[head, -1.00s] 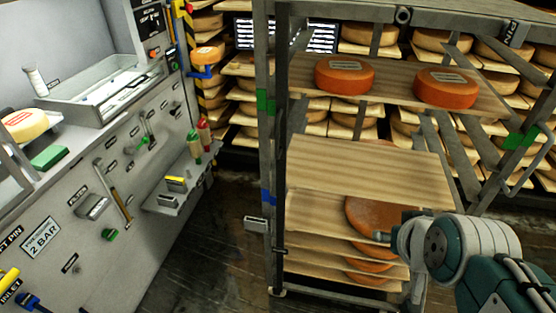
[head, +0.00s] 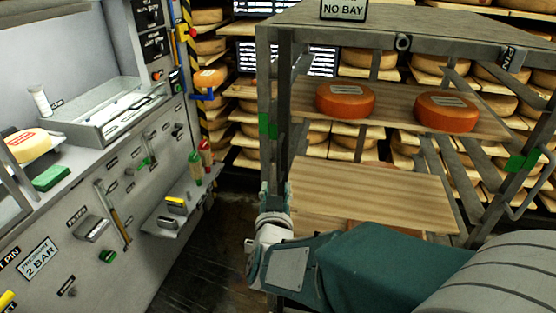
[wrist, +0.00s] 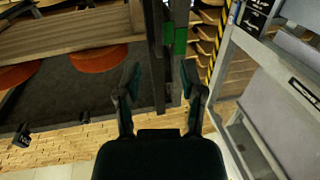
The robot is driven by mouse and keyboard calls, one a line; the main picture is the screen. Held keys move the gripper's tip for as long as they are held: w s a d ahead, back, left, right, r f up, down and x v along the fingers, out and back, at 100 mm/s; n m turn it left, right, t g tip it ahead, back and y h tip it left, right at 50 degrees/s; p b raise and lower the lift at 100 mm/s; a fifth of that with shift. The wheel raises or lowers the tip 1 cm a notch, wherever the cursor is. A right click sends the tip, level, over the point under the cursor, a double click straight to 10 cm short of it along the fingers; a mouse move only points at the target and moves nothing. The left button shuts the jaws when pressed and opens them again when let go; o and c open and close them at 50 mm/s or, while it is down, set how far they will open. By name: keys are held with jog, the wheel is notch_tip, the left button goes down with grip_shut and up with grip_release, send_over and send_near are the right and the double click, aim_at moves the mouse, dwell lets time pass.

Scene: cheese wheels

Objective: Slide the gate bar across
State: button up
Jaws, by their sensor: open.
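The steel rack's front left post (head: 282,130) stands upright, with a green tag on the post beside it. My gripper (head: 273,202) is at this post, about level with the pulled-out wooden shelf. In the wrist view my gripper (wrist: 160,75) has its two dark fingers spread. The dark post (wrist: 156,50) and green tag (wrist: 175,38) show beyond the gap, with nothing visibly clasped. My gripper and arm hide the lower post.
Two orange cheese wheels (head: 346,101) (head: 446,111) sit on the upper shelf. An empty board (head: 370,190) juts out below them. A grey panel (head: 120,190) with knobs and a small ledge stands left. Free floor (head: 215,255) lies between panel and rack.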

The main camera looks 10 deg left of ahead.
aim_at(278, 162)
jog(key=w, duration=0.3)
jog(key=w+a, duration=0.1)
jog(key=w, duration=0.3)
jog(key=w+a, duration=0.1)
jog(key=w, duration=0.2)
jog(key=shift+w, duration=0.35)
grip_shut()
